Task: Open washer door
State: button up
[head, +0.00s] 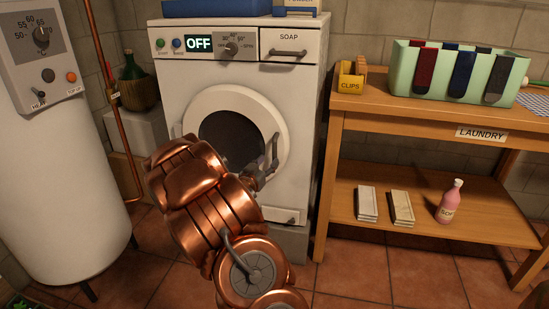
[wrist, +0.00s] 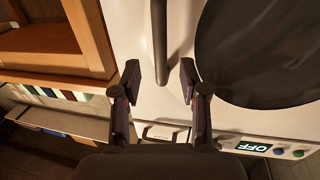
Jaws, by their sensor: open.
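The white washer (head: 305,110) stands in the middle of the head view, with its display reading OFF. Its round door (head: 200,105) has a white ring and dark glass, and looks shut against the front. The grey upright door handle (head: 274,147) is on the door's right side. My gripper (head: 262,174) is at the handle's lower part, partly hidden by my copper arm. In the wrist view my gripper (wrist: 160,74) is open, with the handle (wrist: 160,40) between its fingers. Contact cannot be made out.
A wooden table (head: 395,112) stands right of the washer, with a yellow clips box (head: 348,85) and a green sock bin (head: 407,70). A pink bottle (head: 450,202) is on its lower shelf. A white boiler (head: 60,170) stands left. Tiled floor is free in front.

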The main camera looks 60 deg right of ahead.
aim_at(274, 155)
jog(key=d, duration=0.3)
jog(key=d+b, duration=0.1)
jog(key=shift+w+d+f, duration=0.15)
jog(key=shift+w+d, duration=0.2)
jog(key=shift+d, duration=0.05)
jog(key=shift+w+d, duration=0.15)
jog(key=shift+d, duration=0.6)
grip_shut()
